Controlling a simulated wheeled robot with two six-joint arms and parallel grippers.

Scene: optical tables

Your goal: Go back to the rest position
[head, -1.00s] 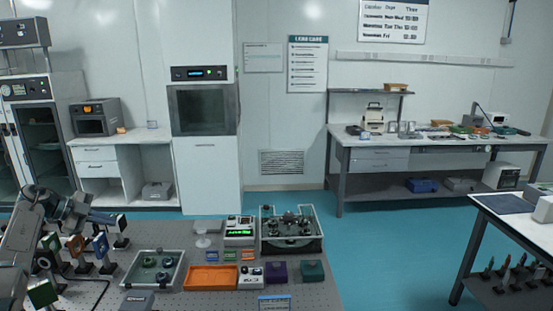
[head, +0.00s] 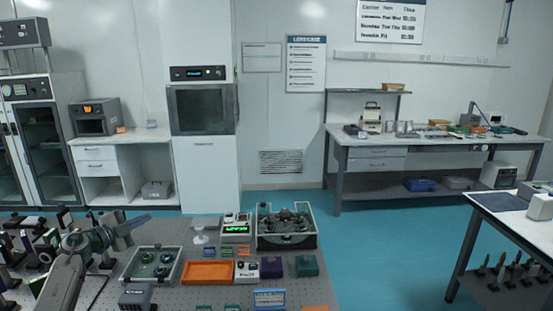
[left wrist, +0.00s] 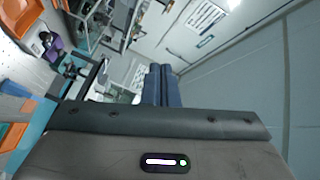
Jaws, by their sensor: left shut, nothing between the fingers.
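My left gripper (head: 138,221) is in the left part of the head view, above the perforated optical table (head: 190,298). Its blue-grey fingers point to the right and are closed together with nothing between them. In the left wrist view the two fingers (left wrist: 162,85) lie side by side, touching, with the room tilted behind them. My left arm comes up from the lower left edge. My right gripper is in neither view.
On the table near the left gripper are a clear-walled tray (head: 150,264), an orange tray (head: 207,273), a larger clear box (head: 286,240) and several mounted optics at the left. A white side table (head: 518,215) stands at the right, with open blue floor between.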

